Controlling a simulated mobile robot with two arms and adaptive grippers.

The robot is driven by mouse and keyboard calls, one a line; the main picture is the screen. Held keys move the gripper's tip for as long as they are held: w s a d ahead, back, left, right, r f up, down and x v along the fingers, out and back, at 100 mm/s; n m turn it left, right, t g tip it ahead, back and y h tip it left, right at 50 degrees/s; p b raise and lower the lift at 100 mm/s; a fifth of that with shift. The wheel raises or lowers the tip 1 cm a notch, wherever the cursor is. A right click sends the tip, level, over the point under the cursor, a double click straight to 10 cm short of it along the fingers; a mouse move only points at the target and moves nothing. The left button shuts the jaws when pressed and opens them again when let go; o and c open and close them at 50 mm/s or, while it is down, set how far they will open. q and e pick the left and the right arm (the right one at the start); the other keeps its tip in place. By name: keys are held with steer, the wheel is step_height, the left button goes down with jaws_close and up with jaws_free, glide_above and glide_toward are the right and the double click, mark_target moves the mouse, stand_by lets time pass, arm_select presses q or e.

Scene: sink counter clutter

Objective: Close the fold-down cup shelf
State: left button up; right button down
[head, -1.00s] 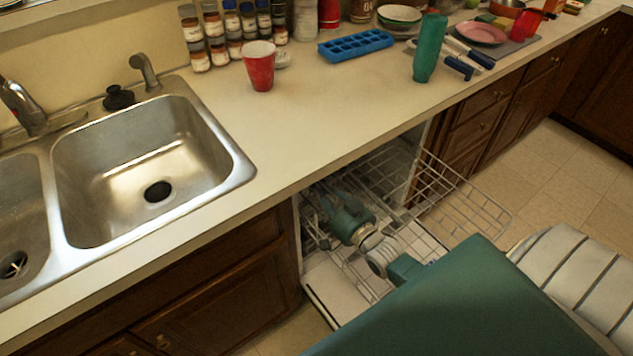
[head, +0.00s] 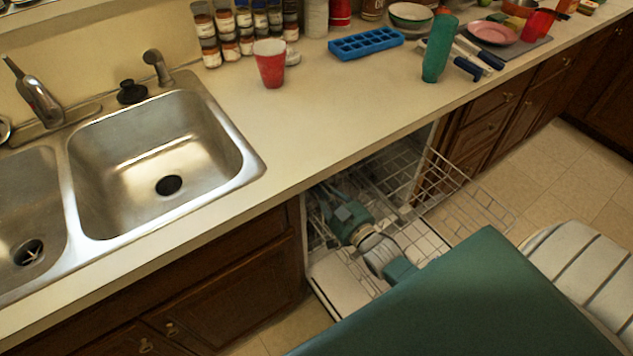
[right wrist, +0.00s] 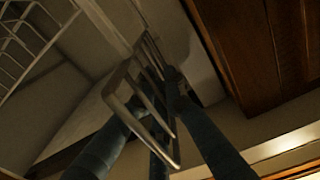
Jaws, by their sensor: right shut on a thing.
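The fold-down cup shelf shows in the right wrist view as a narrow metal wire frame (right wrist: 128,92) with a rounded end, close among my fingers. My right gripper (right wrist: 168,78) is shut on part of this wire frame, its dark blue fingers on both sides of it. The shelf cannot be told apart from the racks in that view. My left gripper is in neither view.
A white wire rack (head: 465,200) sticks out of the dishwasher to the right. The counter edge (head: 375,150) hangs just above my arm. A sink (head: 155,165), a red cup (head: 270,65), a blue ice tray (head: 365,43) and a green bottle (head: 438,50) are above.

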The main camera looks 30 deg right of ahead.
mark_target(335, 205)
steer(key=c, duration=1.8)
jaws_free()
steer(key=shift+s+d, duration=0.2)
steer(key=shift+s, duration=1.8)
steer(key=shift+s+d, duration=0.15)
steer(key=shift+s, duration=1.85)
steer(key=shift+s, duration=0.1)
